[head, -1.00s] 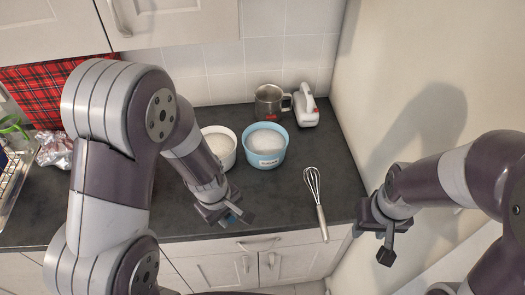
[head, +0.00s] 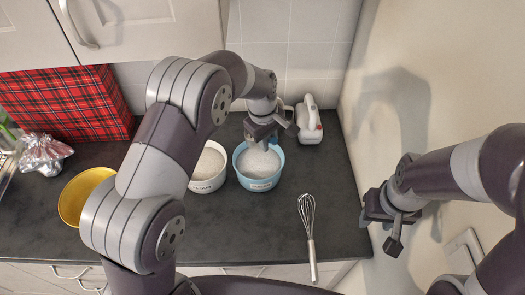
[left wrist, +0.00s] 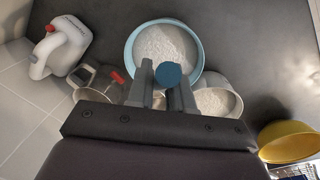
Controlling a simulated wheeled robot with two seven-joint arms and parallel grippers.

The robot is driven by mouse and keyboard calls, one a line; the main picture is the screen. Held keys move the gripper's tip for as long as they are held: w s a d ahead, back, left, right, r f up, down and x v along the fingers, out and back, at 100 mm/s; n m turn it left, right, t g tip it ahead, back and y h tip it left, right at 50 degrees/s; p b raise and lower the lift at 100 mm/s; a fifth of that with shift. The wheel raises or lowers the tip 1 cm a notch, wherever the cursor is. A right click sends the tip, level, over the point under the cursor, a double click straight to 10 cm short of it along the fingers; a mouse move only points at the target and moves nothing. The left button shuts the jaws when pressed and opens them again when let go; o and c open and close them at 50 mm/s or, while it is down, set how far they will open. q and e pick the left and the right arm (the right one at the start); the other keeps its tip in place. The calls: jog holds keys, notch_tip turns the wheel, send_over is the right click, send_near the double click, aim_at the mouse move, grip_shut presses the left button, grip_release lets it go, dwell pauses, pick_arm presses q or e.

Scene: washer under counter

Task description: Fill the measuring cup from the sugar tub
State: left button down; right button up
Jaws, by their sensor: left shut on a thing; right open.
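A light blue tub (head: 259,183) of white grains stands on the counter with a front label too small to read. It also shows in the left wrist view (left wrist: 133,58). My left gripper (head: 264,140) is above this tub, pointing down. It is shut on a small blue round-ended thing (left wrist: 172,75), perhaps the measuring cup, seen over the tub's contents in the left wrist view. Whether it touches the grains I cannot tell. My right gripper (head: 392,225) is open and empty, at the right beyond the counter's edge.
A white tub (head: 206,185) of pale contents stands just left of the blue tub. A metal mug (left wrist: 92,78) and a white mixer (head: 309,122) are behind. A whisk (head: 308,235) lies at the front right, a yellow bowl (head: 73,200) at the left. Bare counter surrounds the whisk.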

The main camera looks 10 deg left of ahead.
pick_arm(q)
jog(key=shift+s+a+f+b, duration=0.1)
jog(key=shift+s+f+b, duration=0.2)
jog(key=shift+f+b, duration=0.4)
notch_tip(320, 180, down, 9)
jog(key=b, duration=0.5)
jog(key=shift+w, duration=0.1)
dwell(0.4)
notch_tip(320, 180, up, 9)
jog(key=p, duration=0.7)
jog(key=shift+r, duration=0.15)
